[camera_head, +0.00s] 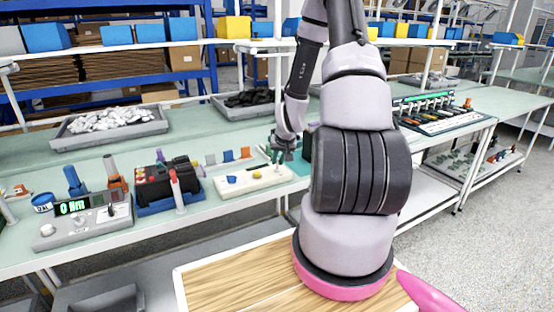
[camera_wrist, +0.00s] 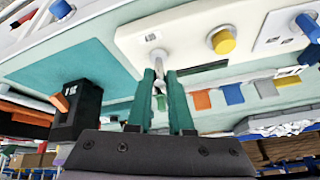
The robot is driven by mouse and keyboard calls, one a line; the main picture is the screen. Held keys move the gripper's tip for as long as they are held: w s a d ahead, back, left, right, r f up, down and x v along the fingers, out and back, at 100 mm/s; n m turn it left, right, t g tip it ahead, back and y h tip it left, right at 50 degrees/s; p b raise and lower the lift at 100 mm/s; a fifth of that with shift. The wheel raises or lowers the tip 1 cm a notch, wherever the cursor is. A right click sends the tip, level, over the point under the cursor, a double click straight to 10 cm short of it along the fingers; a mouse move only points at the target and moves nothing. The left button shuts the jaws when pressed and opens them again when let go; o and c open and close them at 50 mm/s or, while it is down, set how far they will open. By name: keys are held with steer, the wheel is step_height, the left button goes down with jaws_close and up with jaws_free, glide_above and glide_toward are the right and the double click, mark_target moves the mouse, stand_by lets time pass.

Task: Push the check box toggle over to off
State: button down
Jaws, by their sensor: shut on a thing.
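The check box is a low white box (camera_head: 240,188) on the bench, with a blue knob and a yellow knob on top. In the wrist view its white top (camera_wrist: 135,35) fills the upper middle. The toggle (camera_wrist: 158,58) is a pale metal lever standing out of that top, left of the yellow knob (camera_wrist: 222,41). My gripper (camera_wrist: 163,78) has green fingers, shut on the toggle, one finger on either side of it. The lever's lower end is partly hidden by the fingers. In the head view my gripper (camera_head: 274,155) is over the box's right end, where the toggle cannot be made out.
A black box (camera_wrist: 77,112) stands close left of my fingers in the wrist view. Orange, blue and grey tabs (camera_wrist: 232,93) stand in a row to the right. In the head view, a black battery-like unit (camera_head: 160,185) and a grey meter (camera_head: 85,225) stand to the left.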

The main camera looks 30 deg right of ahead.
steer(key=shift+s+d+f+t, duration=0.15)
steer(key=shift+s+t, duration=0.25)
steer(key=shift+t, duration=0.5)
steer(key=shift+s+a+f+t, duration=0.1)
steer(key=shift+s+f+t, duration=0.25)
steer(key=shift+t, duration=0.55)
steer(key=shift+s, duration=0.1)
steer(key=c, duration=0.8)
jaws_free()
steer(key=shift+d, duration=0.1)
steer(key=shift+c, duration=0.2)
steer(key=shift+r, duration=0.2)
